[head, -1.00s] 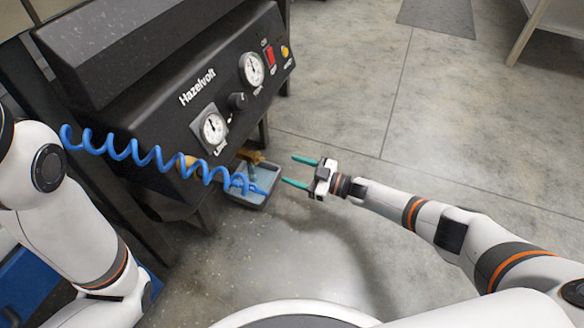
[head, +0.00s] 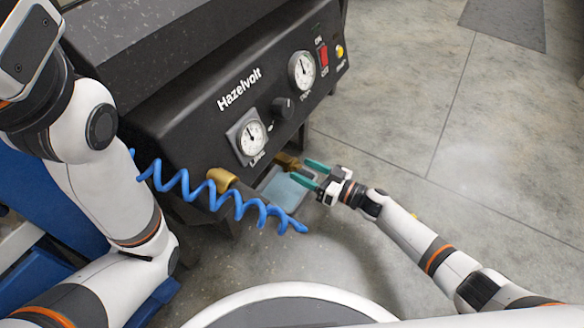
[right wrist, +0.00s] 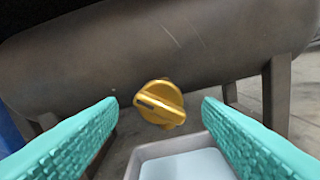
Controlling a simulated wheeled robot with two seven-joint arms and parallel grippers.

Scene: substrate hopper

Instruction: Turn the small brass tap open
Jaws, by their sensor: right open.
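The small brass tap (head: 287,161) sticks out low from the dark machine, above a tray. In the right wrist view its knob (right wrist: 160,103) faces me, with a raised grip and a dark mark on the left part. My right gripper (head: 302,172) is open, with teal fingers pointing at the tap. In the right wrist view the knob appears between the two fingers, a little beyond their tips, with clear gaps on both sides. I see no contact. My left arm (head: 105,170) is at the left; its fingers are out of the picture.
A shallow tray (right wrist: 140,158) with pale blue-grey contents stands below the tap. A blue coiled hose (head: 240,208) hangs left of it, by a larger brass fitting (head: 222,180). The tank (right wrist: 160,50) and its legs are behind the tap. The floor at right is clear.

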